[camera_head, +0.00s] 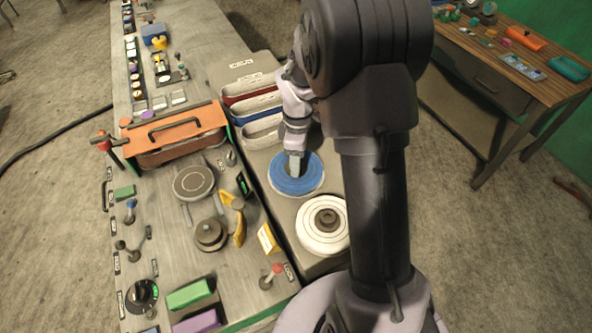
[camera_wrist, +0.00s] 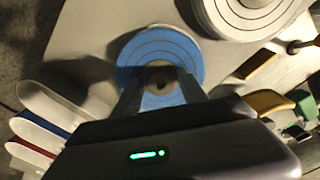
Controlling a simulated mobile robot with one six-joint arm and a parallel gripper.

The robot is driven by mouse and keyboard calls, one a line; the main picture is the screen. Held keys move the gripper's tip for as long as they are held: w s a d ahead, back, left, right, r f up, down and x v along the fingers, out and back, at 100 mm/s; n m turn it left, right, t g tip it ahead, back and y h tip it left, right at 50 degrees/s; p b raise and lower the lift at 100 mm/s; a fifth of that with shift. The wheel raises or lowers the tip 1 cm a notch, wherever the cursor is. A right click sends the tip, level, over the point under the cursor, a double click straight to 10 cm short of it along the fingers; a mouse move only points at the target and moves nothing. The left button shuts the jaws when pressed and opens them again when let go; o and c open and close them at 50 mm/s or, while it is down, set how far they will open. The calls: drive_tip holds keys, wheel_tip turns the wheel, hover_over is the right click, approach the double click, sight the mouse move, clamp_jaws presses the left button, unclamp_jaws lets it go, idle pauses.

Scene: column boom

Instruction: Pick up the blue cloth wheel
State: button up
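The blue cloth wheel (camera_head: 310,182) lies flat on a grey surface, a round disc with stitched rings. In the wrist view the wheel (camera_wrist: 178,50) has a small dark hub at its centre. My gripper (camera_head: 294,172) points down over the wheel and hides part of it. In the wrist view my gripper (camera_wrist: 158,78) has its two dark fingers apart, one on each side of the hub. I cannot tell whether the fingertips touch the wheel.
A white wheel (camera_head: 312,236) with a dark hub lies just in front of the blue one. Red, blue and grey-white bins (camera_head: 262,133) stand behind it. A workbench (camera_head: 165,262) with an orange-lidded box (camera_head: 190,122), knobs and levers runs along the left. A wooden table (camera_head: 480,72) stands back right.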

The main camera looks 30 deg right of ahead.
clamp_jaws()
idle(1.2)
